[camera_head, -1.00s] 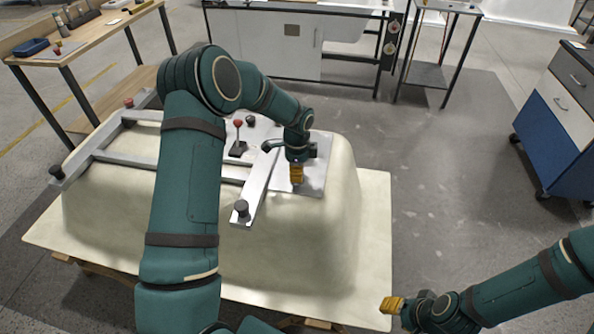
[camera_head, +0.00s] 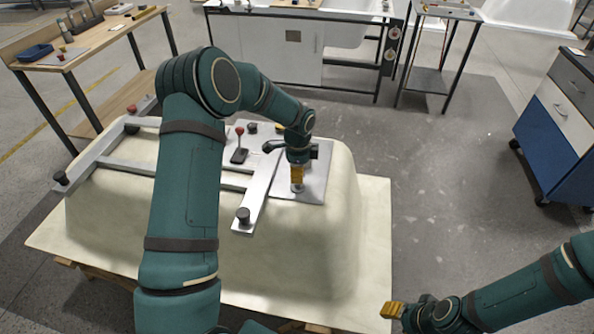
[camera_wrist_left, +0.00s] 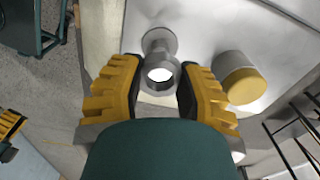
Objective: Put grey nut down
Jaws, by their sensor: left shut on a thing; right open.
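My left gripper (camera_head: 297,180) points down over the metal plate (camera_head: 316,184) on top of the cream tub shell (camera_head: 300,250). In the left wrist view its yellow fingers (camera_wrist_left: 160,88) are shut on the grey nut (camera_wrist_left: 161,66), a ring with a bright hole. A round grey flanged piece (camera_wrist_left: 158,40) shows just beyond the nut, over the plate. Whether the nut touches the plate I cannot tell. My right gripper (camera_head: 392,310) is open and empty, near the front right corner of the shell's base board.
A cylinder with a yellow face (camera_wrist_left: 243,84) stands on the plate beside the right finger. A metal frame (camera_head: 165,168) with dark knobs and a red-knobbed lever (camera_head: 239,145) lies on the shell. A blue and white cabinet (camera_head: 560,125) stands right; the floor between is clear.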

